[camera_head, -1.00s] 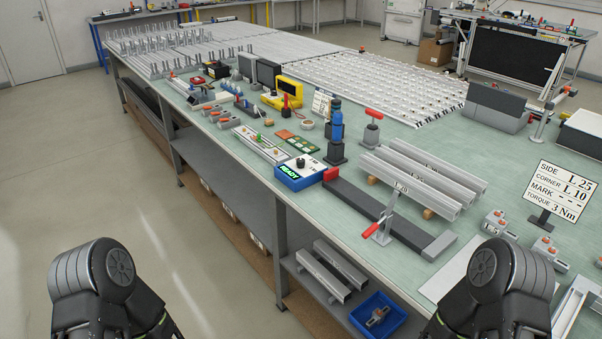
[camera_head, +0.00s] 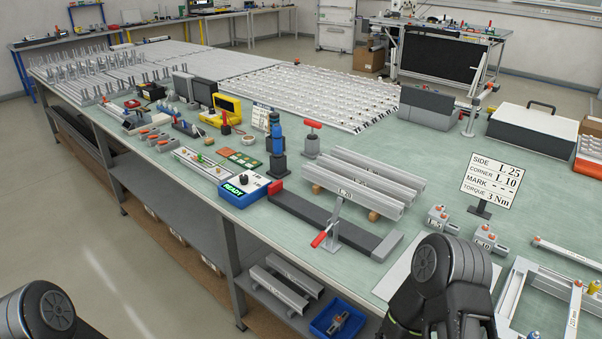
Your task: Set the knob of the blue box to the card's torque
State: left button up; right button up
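The blue box (camera_head: 232,195) stands near the table's front edge, left of centre. It has a white top with a dark round knob (camera_head: 244,179) and a green display reading READY. The knob's setting is too small to read. The card (camera_head: 492,182) stands on a dark stand at the right and reads SIDE L 25, CORNER L 10, MARK blank dashes, TORQUE 3 Nm. My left arm shows only a dark joint at the lower left corner. My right arm's dark joint shows at the lower right, in front of the table. Neither gripper's fingers are in view.
A dark grey bar (camera_head: 320,217) with a red end lies right of the blue box. Aluminium profiles (camera_head: 362,186) lie behind it, and a red-handled clamp (camera_head: 327,236) stands in front. A blue-and-black driver (camera_head: 276,150) stands behind the box. A blue bin (camera_head: 338,314) sits on the lower shelf.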

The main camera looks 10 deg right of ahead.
aim_at(243, 178)
jog(key=z, duration=1.55)
jog(key=u, duration=1.55)
jog(key=z, duration=0.45)
jog(key=i+j+z, duration=0.1)
jog(key=z, duration=0.3)
jog(key=j+z, duration=0.15)
jog(key=z, duration=0.3)
jog(key=j+z, duration=0.35)
jog(key=j, duration=0.4)
jog(key=j+z, duration=0.35)
jog(key=j, duration=0.4)
jog(key=k+j+z, duration=0.1)
jog(key=j+z, duration=0.25)
jog(key=j, duration=0.35)
